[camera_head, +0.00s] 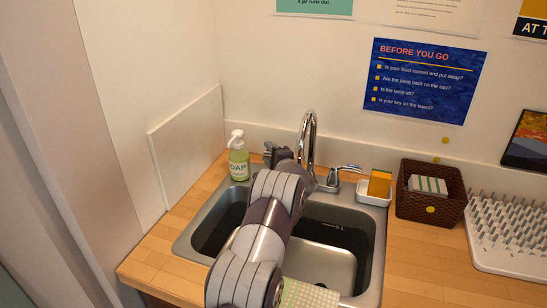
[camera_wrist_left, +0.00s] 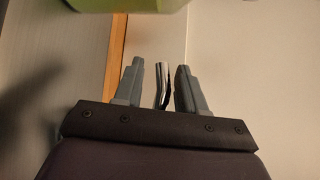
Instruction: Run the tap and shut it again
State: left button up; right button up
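The chrome tap (camera_head: 308,138) rises behind the sink (camera_head: 380,240). Its tall spout curves over, and I see no water coming from it. A right-hand lever (camera_head: 347,168) stands beside the spout. My left arm reaches across the sink, and my left gripper (camera_head: 271,152) is at the tap's left side, mostly hidden behind its own wrist. In the left wrist view, the gripper's two fingers (camera_wrist_left: 158,88) are apart. A chrome lever (camera_wrist_left: 163,84) shows between them, with a gap on each side. The lower left side of the tap is hidden by my arm. My right gripper is out of view.
A soap bottle (camera_head: 238,160) stands just left of the gripper; its green body (camera_wrist_left: 130,4) edges the wrist view. A sponge (camera_head: 380,183) in a white holder, a brown basket (camera_head: 430,195) and a drying rack (camera_head: 510,232) stand right. A cloth (camera_head: 308,293) lies at the sink's front.

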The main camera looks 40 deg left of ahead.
pick_arm(q)
jog(key=v, duration=1.2)
jog(key=shift+d, duration=0.25)
jog(key=shift+s, duration=0.1)
